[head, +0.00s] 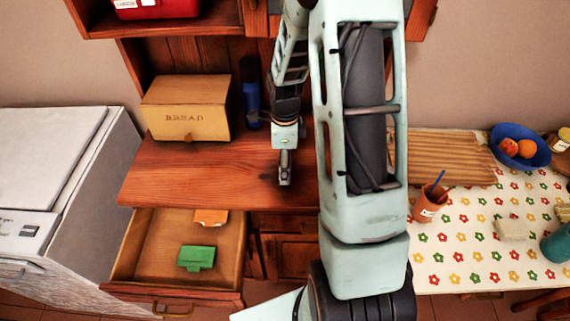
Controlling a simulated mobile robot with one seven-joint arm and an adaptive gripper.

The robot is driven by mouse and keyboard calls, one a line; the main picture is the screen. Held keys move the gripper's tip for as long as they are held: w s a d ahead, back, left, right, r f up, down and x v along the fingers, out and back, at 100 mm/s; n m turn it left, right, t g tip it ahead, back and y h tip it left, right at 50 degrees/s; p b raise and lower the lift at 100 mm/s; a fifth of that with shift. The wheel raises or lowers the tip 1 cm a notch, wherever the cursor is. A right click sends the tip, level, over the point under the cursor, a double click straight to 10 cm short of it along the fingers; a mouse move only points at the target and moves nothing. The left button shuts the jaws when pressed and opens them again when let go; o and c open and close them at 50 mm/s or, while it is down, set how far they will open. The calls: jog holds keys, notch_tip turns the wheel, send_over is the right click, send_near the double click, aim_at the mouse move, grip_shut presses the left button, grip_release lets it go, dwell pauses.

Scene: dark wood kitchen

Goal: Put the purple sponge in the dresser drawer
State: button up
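The dresser drawer (190,298) is pulled open at the lower left, below the dresser top. A green object (196,257) and an orange object (211,216) lie inside it, with bare wood around them. No purple sponge can be made out in the head view; my arm hides part of the scene. My gripper (286,180) points down over the front part of the dresser top, to the right of and above the drawer. Its fingers are small and seen narrow-on, so I cannot tell whether they are open or shut or hold anything.
A bread box (187,107) and a blue bottle (251,97) stand on the dresser top (200,178). A white appliance (62,170) stands at left. At right, a flowered table (462,265) holds a blue bowl (537,156), orange cup (428,203) and pale block (511,229).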

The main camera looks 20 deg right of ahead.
notch_tip(320, 180, up, 3)
jog(key=shift+s+p, duration=0.15)
jog(key=shift+p, duration=0.65)
jog(key=s+a+r+p, duration=0.2)
jog(key=s+r+p, duration=0.55)
jog(key=s, duration=0.65)
jog(key=w+a+r+n+b, duration=0.1)
jog(key=w+a+r+n, duration=0.1)
jog(key=w+n, duration=0.5)
jog(key=w+a+r+n+b, duration=0.1)
jog(key=w+n, duration=0.6)
jog(key=n, duration=0.8)
jog(key=shift+w+a+r, duration=0.25)
jog(key=shift+a+r, duration=0.65)
jog(key=shift+a, duration=0.1)
jog(key=shift+s+f, duration=0.1)
